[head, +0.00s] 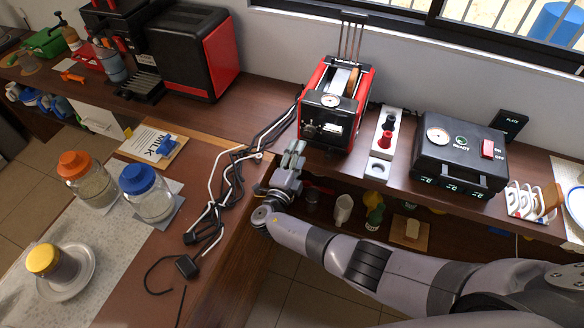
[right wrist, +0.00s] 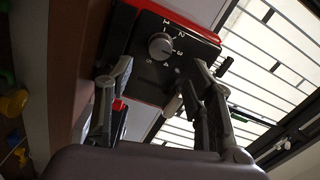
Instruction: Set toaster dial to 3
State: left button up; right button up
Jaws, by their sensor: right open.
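The red and black toaster (head: 337,98) stands on the back counter, with bread and a wire rack at its top. In the right wrist view its dark front panel (right wrist: 150,75) shows a round grey dial (right wrist: 160,46) with white numbers around it. I cannot clearly tell which number the dial points to. My right gripper (head: 292,160) is in front of and below the toaster, at the counter's front edge. In the right wrist view its open fingers (right wrist: 162,68) flank the lower panel, with the dial beyond the fingertips. My left gripper is not in view.
Black and white cables (head: 232,170) lie tangled left of my right gripper. A white socket strip (head: 384,145) and a black box with gauge and switch (head: 458,155) stand right of the toaster. Jars with orange (head: 75,164) and blue (head: 138,178) lids stand on the left table.

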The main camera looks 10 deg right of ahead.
jog(key=v, duration=0.5)
dwell(0.4)
jog(key=s+d+f+m+g+y, duration=0.4)
jog(key=s+f+m, duration=0.6)
jog(key=f, duration=0.5)
jog(key=s+d+f+m+g+y, duration=0.1)
jog(key=s+d+f+m+g, duration=0.2)
jog(key=s+f+m+g, duration=0.8)
jog(key=s+d+f+m+y, duration=0.1)
jog(key=s+f+m, duration=0.3)
jog(key=s+m, duration=0.4)
jog(key=s+d+f+m+y, duration=0.1)
jog(key=s+f+m+y, duration=0.1)
jog(key=s+f+m, duration=0.3)
jog(key=s+d+f+m+t+y, duration=0.1)
jog(key=s+f+m, duration=0.3)
jog(key=s+m, duration=0.9)
jog(key=shift+s+d+f+y, duration=0.25)
jog(key=shift+s+d+y, duration=0.25)
jog(key=shift+s, duration=0.95)
